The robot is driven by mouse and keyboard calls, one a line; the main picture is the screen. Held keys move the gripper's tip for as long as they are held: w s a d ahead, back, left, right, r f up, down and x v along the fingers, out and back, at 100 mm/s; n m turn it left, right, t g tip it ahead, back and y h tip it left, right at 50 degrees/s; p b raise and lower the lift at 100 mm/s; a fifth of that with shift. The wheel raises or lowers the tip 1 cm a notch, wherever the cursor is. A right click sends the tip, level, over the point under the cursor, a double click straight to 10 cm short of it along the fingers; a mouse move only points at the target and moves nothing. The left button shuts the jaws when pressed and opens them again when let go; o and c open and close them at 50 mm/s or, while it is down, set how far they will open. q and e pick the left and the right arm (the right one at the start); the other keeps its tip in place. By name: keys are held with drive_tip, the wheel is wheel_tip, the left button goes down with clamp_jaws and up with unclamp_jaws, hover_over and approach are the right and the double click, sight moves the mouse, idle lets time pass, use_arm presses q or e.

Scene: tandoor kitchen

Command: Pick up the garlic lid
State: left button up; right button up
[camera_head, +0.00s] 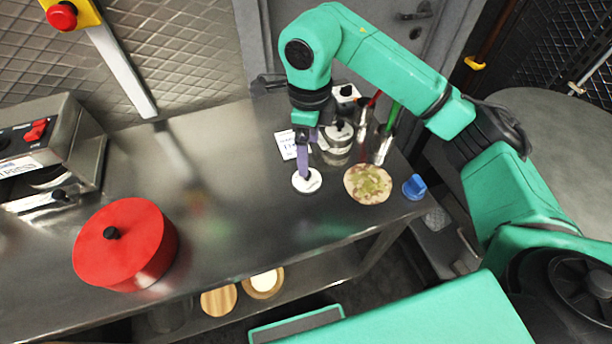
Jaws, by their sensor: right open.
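A small white round piece (306,183), which looks like the garlic lid, is on the steel counter near its front edge. My right gripper (304,171) points down directly over it, with its purple fingers at the middle of the white piece. The fingers hide part of its top. I cannot tell whether they touch it. My right gripper is open. My left gripper is out of view.
A metal pot (336,146) with a black-knobbed lid stands just behind right. A flatbread-like disc (368,184) and blue-handled item (415,187) are to the right. A red round container (122,246) stands left. The middle of the counter is clear.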

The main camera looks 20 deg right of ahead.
wheel_tip(320, 180, down, 9)
drive_tip(key=p, duration=0.3)
drive_tip(key=shift+w+r+p, duration=0.1)
drive_tip(key=shift+r+p, duration=0.05)
drive_tip(key=shift+p, duration=0.15)
drive_tip(key=shift+f, duration=0.4)
drive_tip(key=c, duration=1)
